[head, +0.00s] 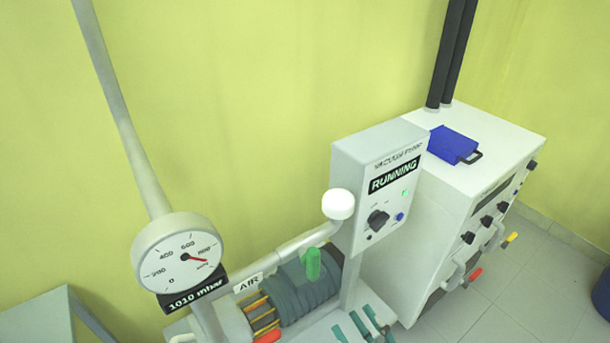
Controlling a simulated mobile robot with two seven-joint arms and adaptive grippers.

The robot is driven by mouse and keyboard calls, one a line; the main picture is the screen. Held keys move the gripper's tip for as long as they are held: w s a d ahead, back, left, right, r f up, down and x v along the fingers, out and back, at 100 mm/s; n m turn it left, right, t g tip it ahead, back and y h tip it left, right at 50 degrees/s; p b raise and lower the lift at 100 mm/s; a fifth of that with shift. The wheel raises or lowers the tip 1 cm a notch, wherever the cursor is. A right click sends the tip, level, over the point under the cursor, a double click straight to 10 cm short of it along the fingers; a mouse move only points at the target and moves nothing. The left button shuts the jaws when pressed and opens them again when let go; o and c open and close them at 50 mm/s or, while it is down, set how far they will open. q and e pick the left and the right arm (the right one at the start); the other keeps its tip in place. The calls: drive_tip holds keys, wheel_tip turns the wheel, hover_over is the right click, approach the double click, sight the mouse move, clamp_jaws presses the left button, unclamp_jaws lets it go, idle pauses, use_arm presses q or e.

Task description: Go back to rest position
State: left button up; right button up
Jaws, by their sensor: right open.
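My right gripper (362,325) shows only at the bottom edge, as a few teal finger parts in front of the pale pump base. The fingers are apart, and I see nothing held between them. The rest of it is cut off by the frame. My left gripper is not in view. Behind the right gripper stands the vacuum pump control box (378,190), which reads RUNNING with a green light lit. The ridged teal pump motor (305,298) is to the left of the fingers.
A round gauge (180,252) reads 1010 mbar on its label. A green handle (313,264) and a red handle (267,337) sit by the pump. A white cabinet (440,210) with a blue box (452,145) on top stands right. Free floor (490,295) lies at lower right.

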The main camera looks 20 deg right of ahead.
drive_tip(key=s+d+f+g+h, duration=0.1)
drive_tip(key=d+f+g+h, duration=0.3)
drive_tip(key=f, duration=1.1)
drive_tip(key=s+a+f+g+h, duration=0.15)
drive_tip(key=f+g, duration=0.35)
drive_tip(key=f, duration=1.1)
drive_tip(key=s+d+f+m+g+h, duration=0.1)
drive_tip(key=s+d+f+g+h, duration=0.1)
drive_tip(key=s+f+g, duration=0.9)
drive_tip(key=s+f, duration=0.7)
drive_tip(key=s, duration=0.4)
drive_tip(key=shift+s+d+f, duration=0.15)
drive_tip(key=shift+s+d, duration=0.05)
drive_tip(key=shift+s, duration=0.1)
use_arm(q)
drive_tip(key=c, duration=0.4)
use_arm(e)
drive_tip(key=c, duration=0.4)
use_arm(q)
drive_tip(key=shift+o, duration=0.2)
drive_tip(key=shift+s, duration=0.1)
use_arm(e)
drive_tip(key=shift+o, duration=0.2)
drive_tip(key=shift+w, duration=0.1)
